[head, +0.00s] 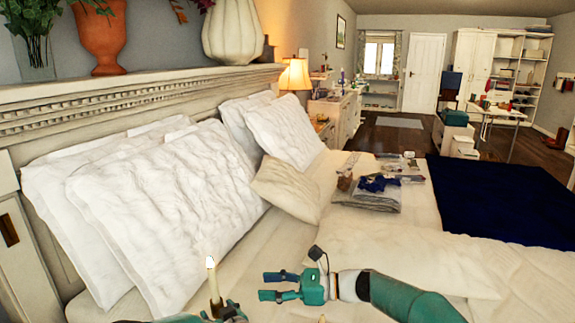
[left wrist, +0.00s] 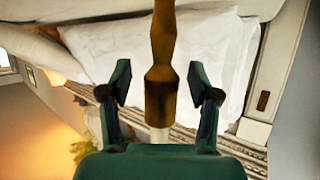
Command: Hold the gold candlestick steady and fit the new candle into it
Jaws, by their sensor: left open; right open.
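The gold candlestick (head: 216,306) stands upright at the bottom of the head view, with a pale candle (head: 211,268) above its top. A small bright tip shows on that candle. My left gripper (head: 226,314) is at the candlestick, partly cut off by the lower edge. In the left wrist view the gold candlestick (left wrist: 160,88) lies between its open fingers, with gaps on both sides. A pale candle end shows below it there. My right gripper (head: 266,286) is open and empty, to the right of the candlestick. A small cream tip (head: 322,319), possibly another candle, shows at the bottom edge.
White pillows (head: 165,205) lean on the headboard at left. A folded grey cloth (head: 366,198) with small blue items lies on the bed. A dark blue blanket (head: 500,200) covers the right. Light bedding around my right gripper is clear.

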